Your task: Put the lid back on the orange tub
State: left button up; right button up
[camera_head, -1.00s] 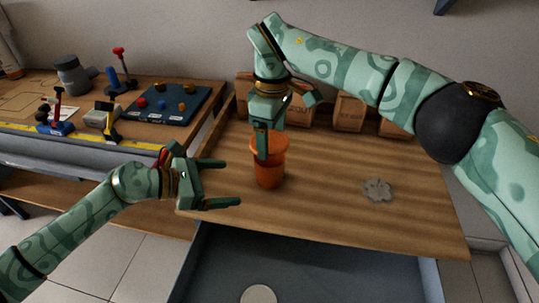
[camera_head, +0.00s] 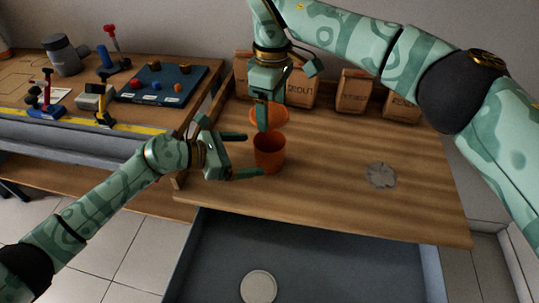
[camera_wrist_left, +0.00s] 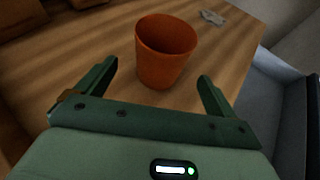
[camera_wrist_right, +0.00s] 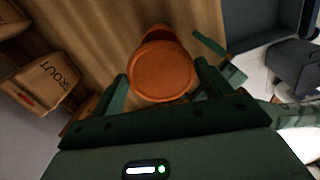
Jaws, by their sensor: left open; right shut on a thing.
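The orange tub (camera_head: 269,158) stands upright and open on the wooden bench top; its empty-looking inside shows in the left wrist view (camera_wrist_left: 165,52). My right gripper (camera_head: 264,122) is shut on the round orange lid (camera_head: 272,116), holding it above and slightly behind the tub, apart from its rim. The lid fills the middle of the right wrist view (camera_wrist_right: 162,72) and hides part of the tub. My left gripper (camera_head: 254,154) is open, its fingers pointing toward the tub with one at its far side and one at its near side; they look not closed on it.
An open grey drawer (camera_head: 215,262) with a pale disc (camera_head: 258,288) lies below the bench's front edge. A grey flat part (camera_head: 381,175) lies on the right of the bench. Cardboard boxes (camera_head: 354,92) line the back. A tool table (camera_head: 130,150) adjoins at left.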

aim_at(270, 146)
pick_arm(q)
jog(key=x, duration=0.7)
jog(key=shift+c, duration=0.3)
jog(key=c, duration=1.4)
pick_arm(e)
jog(key=shift+f, duration=2.5)
jog(key=shift+f, duration=0.9)
pick_arm(q)
jog(key=shift+s, duration=0.1)
pick_arm(e)
jog(key=shift+f, duration=0.7)
jog(key=o, duration=0.9)
jog(key=shift+f, duration=0.1)
jog(key=shift+o, duration=0.2)
jog(key=shift+s, duration=0.1)
